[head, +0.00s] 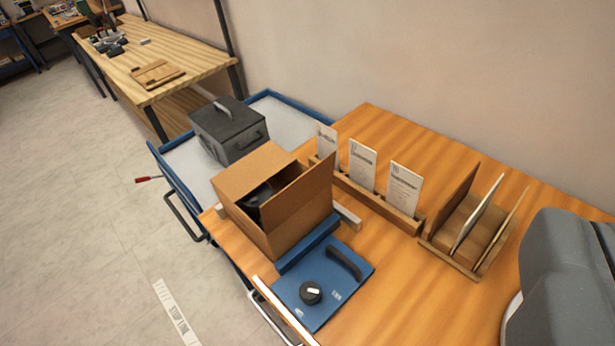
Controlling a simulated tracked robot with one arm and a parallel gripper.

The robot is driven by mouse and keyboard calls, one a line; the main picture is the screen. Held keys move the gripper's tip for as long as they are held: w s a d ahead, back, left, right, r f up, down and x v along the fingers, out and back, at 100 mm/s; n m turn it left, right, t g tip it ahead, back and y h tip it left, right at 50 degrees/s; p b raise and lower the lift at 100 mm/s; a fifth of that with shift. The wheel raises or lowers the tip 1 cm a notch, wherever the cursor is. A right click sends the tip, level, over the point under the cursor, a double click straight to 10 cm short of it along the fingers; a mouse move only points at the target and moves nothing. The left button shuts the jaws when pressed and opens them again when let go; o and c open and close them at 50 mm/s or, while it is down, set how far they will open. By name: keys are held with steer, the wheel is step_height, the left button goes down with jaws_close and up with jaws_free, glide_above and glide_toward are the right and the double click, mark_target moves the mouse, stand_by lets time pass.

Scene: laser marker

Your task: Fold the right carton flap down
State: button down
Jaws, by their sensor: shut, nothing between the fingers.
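The brown cardboard carton (245,219) stands at the left end of the wooden table. Its top is partly open, and a dark object (258,194) shows inside. The right flap (305,196) stands up steeply along the carton's right side. Another panel (257,167) lies nearly flat over the far part of the top. The carton's near-right side meets a blue fixture (318,292) with a black handle and a round knob. My gripper's fingers are not in the picture, so I cannot see where they are relative to the flap.
A wooden holder (372,195) with upright white cards stands right of the carton. A wooden rack (452,254) with upright boards stands further right. A large grey rounded body (565,283) fills the lower right. A dark grey box (229,131) sits on a blue-framed cart (290,108) behind the carton.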

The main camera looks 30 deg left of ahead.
steer(key=w+a+f+g+y+p, duration=0.1)
steer(key=w+a+f+g+p, duration=0.15)
steer(key=w+p, duration=0.35)
steer(key=m+g+y+p, duration=0.25)
steer(key=g+p, duration=0.35)
steer(key=p, duration=0.8)
glide_above(301, 193)
steer(key=s+d, duration=0.2)
steer(key=d, duration=0.1)
steer(key=shift+f, duration=11.4)
steer(key=shift+s+y, duration=0.1)
steer(key=shift+y, duration=0.25)
